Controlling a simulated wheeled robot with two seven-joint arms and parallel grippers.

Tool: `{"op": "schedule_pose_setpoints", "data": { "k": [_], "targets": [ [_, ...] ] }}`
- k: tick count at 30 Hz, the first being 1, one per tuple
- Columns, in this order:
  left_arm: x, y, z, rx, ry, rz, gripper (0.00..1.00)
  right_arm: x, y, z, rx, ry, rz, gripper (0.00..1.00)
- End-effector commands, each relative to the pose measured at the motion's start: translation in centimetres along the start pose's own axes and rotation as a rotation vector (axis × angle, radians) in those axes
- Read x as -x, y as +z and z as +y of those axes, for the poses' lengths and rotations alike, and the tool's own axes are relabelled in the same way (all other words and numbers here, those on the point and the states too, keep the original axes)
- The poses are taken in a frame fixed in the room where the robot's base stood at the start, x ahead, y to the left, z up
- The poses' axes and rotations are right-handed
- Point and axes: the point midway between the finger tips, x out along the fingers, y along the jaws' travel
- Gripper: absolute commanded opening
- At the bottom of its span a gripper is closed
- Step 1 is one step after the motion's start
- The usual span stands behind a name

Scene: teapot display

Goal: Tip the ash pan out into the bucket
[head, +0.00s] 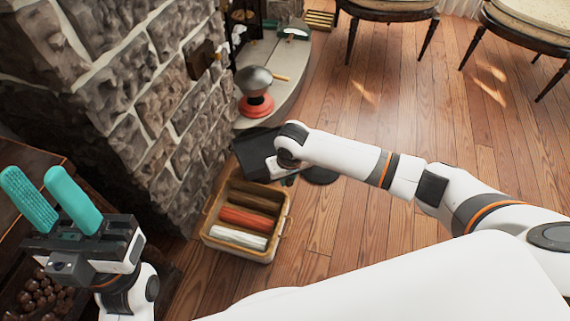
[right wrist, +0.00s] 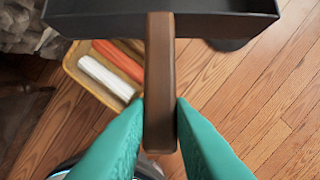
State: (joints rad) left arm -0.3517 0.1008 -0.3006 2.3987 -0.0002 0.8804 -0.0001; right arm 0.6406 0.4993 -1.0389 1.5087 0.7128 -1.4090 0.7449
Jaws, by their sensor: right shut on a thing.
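The ash pan is a dark, shallow tray (head: 252,152) with a brown handle (right wrist: 160,60). My right gripper (right wrist: 160,108) is shut on that handle, one teal finger on each side, and the pan extends across the top of the right wrist view. Its inside is mostly cut off, so I cannot tell what it holds. In the head view my right wrist hides the handle and fingers. A dark round thing (head: 322,176) lies partly behind my right forearm; I cannot tell whether it is the bucket. My left gripper (head: 42,180) is open and empty at the left.
A tan crate (head: 284,222) with brown, red and white pieces stands below the pan. A stone wall (head: 130,85) rises at left. A grey bowl (head: 254,78) sits over a red base on the hearth. Chairs (head: 388,8) stand at the back; wood floor is clear at right.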

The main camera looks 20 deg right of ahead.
Motion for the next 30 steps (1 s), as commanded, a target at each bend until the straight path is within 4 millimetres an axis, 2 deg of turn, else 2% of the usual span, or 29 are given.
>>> {"op": "schedule_pose_setpoints", "data": {
  "k": [5, 12, 15, 30],
  "targets": [
    [0.0, -0.8, 0.1, -0.003, 0.000, 0.045, 0.36, -1.8, -1.4, 0.0, 0.002, 0.003, -0.087, 0.00],
    [0.5, 0.5, 0.1, -0.003, 0.000, -0.027, 0.36, -4.0, -3.0, 0.0, 0.002, 0.003, -0.199, 0.00],
    [0.7, 0.4, 0.1, -0.002, 0.000, -0.026, 0.36, -4.6, -3.4, 0.0, 0.001, 0.002, -0.237, 0.00],
    [0.9, 0.2, 0.0, 0.000, 0.000, -0.024, 0.36, -5.3, -3.9, 0.0, 0.002, 0.004, -0.288, 0.00]
  ]
}}
